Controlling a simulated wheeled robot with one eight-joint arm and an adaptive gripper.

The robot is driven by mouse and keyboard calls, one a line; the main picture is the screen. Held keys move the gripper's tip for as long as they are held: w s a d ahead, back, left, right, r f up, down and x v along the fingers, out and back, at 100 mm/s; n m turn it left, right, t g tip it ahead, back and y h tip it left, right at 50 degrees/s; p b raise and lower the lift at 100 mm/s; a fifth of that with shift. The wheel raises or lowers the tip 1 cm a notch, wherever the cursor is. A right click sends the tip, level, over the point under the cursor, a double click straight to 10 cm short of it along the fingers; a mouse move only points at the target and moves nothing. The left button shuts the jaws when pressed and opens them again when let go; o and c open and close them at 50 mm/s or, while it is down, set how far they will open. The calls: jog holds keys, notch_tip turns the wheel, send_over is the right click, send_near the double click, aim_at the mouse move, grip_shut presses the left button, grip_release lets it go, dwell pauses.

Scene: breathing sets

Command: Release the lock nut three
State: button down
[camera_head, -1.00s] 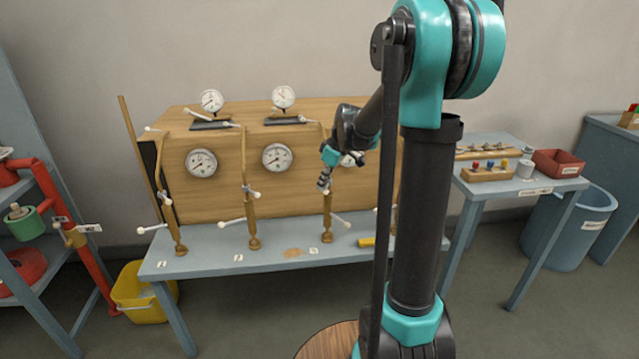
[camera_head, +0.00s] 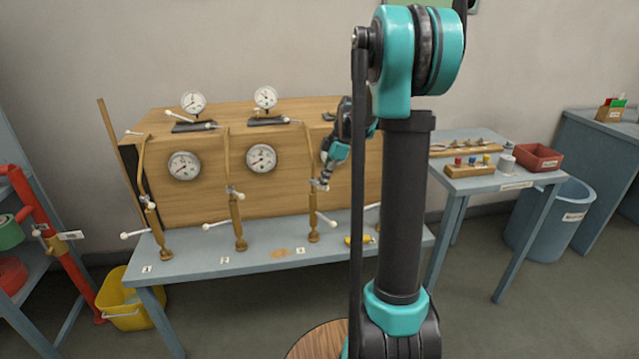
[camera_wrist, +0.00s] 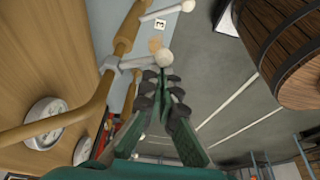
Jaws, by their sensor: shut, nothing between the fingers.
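The third brass pipe (camera_head: 313,215) stands upright on the bench above the label 3. Partway up it, the lock nut three (camera_wrist: 127,64) shows as a pale grey cross-piece with a white ball end (camera_wrist: 165,58). The number 3 label (camera_wrist: 160,23) lies beyond it in the wrist view. My gripper (camera_wrist: 162,86) is shut and empty, its fingertips just below the white ball in that view; I cannot tell whether they touch it. In the head view my gripper (camera_head: 324,178) is at the nut's height, close to the pipe, and partly covers that area.
Pipes one (camera_head: 160,240) and two (camera_head: 239,238) stand to the left with similar levers. A wooden gauge panel (camera_head: 215,205) is behind. A yellow object (camera_head: 356,240) lies on the bench. A barrel (camera_wrist: 295,50) is at the wrist view's upper right.

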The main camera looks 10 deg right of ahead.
jog(key=shift+w+d, duration=0.1)
jog(key=shift+d, duration=0.15)
jog(key=shift+a, duration=0.1)
dwell(0.5)
notch_tip(320, 180, up, 10)
dwell(0.6)
jog(key=shift+a, duration=0.1)
